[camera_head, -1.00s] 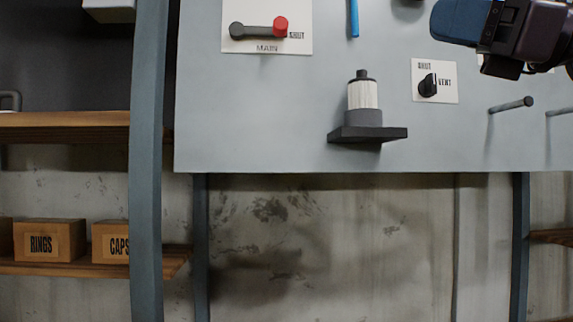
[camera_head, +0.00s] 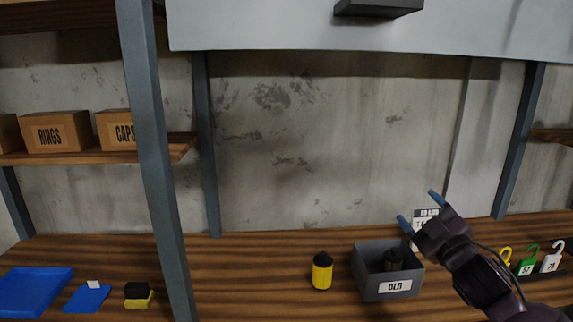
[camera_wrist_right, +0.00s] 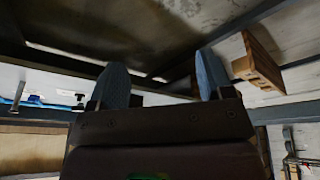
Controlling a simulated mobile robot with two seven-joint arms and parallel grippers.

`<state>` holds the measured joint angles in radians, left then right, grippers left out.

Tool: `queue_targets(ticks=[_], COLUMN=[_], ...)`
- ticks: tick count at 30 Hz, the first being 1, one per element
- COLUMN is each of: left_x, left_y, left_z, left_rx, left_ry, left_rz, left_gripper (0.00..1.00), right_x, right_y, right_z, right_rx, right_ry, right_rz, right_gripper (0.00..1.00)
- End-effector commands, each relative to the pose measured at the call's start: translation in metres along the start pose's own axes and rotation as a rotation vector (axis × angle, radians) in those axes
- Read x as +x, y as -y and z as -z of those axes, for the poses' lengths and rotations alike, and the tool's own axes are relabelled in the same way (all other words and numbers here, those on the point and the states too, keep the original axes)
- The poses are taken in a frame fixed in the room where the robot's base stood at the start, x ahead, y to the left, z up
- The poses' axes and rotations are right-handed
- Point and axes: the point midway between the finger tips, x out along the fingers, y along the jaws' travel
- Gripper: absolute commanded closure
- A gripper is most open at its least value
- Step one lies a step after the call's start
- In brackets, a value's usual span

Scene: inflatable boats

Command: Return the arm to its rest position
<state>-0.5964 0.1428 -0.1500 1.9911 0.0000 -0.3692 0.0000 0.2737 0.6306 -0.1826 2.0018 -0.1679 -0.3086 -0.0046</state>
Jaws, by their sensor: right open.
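My right gripper (camera_head: 420,208) is open and empty in the head view, its two blue fingers pointing up and left above the workbench, near the grey box. Its arm comes in from the lower right. In the right wrist view, both blue fingers (camera_wrist_right: 158,82) stand apart with nothing between them, and a ceiling or upper structure lies beyond. My left gripper is not in view.
A grey post (camera_head: 150,150) stands at left.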

Motion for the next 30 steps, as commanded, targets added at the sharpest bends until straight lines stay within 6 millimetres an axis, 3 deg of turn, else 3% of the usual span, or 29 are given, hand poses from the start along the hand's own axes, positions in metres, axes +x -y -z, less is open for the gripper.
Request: queue_targets(ticks=[1,3,9,18,24,30], left_x=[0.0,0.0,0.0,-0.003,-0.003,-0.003], left_y=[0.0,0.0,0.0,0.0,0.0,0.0], left_z=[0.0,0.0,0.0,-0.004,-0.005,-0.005], left_rx=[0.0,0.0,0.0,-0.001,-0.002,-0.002], left_ry=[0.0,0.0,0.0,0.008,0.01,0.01], left_rz=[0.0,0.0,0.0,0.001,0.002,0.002], left_gripper=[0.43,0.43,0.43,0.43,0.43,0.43], right_x=[-0.017,-0.039,-0.116,-0.252,-0.333,-0.375], right_y=[0.024,0.052,0.13,0.223,0.262,0.274], right_z=[-0.021,-0.045,-0.098,-0.139,-0.145,-0.147], right_rx=[0.074,0.165,0.395,0.632,0.717,0.733], right_ry=[0.063,0.14,0.348,0.635,0.797,0.875], right_rz=[0.024,0.051,0.103,0.113,0.105,0.111], right_gripper=[0.27,0.27,0.27,0.27,0.27,0.27])
